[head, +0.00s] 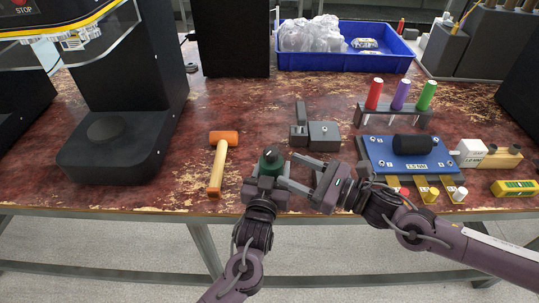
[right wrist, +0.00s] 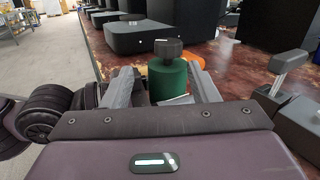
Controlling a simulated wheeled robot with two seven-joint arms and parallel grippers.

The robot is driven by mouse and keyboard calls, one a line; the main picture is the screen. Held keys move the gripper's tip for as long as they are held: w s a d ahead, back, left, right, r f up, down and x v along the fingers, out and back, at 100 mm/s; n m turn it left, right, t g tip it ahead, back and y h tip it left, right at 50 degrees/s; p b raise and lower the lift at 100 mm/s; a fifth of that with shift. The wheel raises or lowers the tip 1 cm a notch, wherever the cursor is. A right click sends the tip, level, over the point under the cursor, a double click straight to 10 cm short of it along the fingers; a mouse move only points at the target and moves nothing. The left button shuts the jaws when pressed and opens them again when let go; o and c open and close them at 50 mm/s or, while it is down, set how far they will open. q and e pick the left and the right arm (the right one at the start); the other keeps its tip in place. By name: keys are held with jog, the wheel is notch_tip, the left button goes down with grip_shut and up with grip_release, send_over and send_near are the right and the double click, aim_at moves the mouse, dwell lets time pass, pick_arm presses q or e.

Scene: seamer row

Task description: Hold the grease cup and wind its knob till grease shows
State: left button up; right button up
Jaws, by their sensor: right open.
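The grease cup (head: 268,167) is a green cylinder with a dark knob (head: 269,154), upright near the table's front edge. In the right wrist view the cup (right wrist: 167,82) and its ribbed black knob (right wrist: 168,48) show clearly, the knob with a pale mark. My left gripper (head: 264,181) is closed about the cup's lower part, which its fingers partly hide. My right gripper (head: 288,170) is open, reaching in from the right with its fingers pointing at the cup. In its wrist view the cup stands between the spread fingers, apparently untouched by them. No grease can be made out.
An orange mallet (head: 220,160) lies left of the cup. A grey metal block with a lever (head: 322,135) stands behind my right gripper. To the right are a blue fixture (head: 380,155) and a rack of coloured handles (head: 395,112). A blue bin (head: 345,61) sits at the back.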

aim_at(263, 160)
jog(key=w+d+r+n+g+y, duration=0.15)
jog(key=w+d+n+g, duration=0.25)
jog(key=g, duration=0.4)
jog(key=a, duration=1.1)
jog(key=shift+w+a+f, duration=0.1)
jog(key=shift+w+a, duration=0.15)
jog(key=shift+a, duration=0.05)
jog(key=shift+c, duration=0.3)
jog(key=c, duration=0.9)
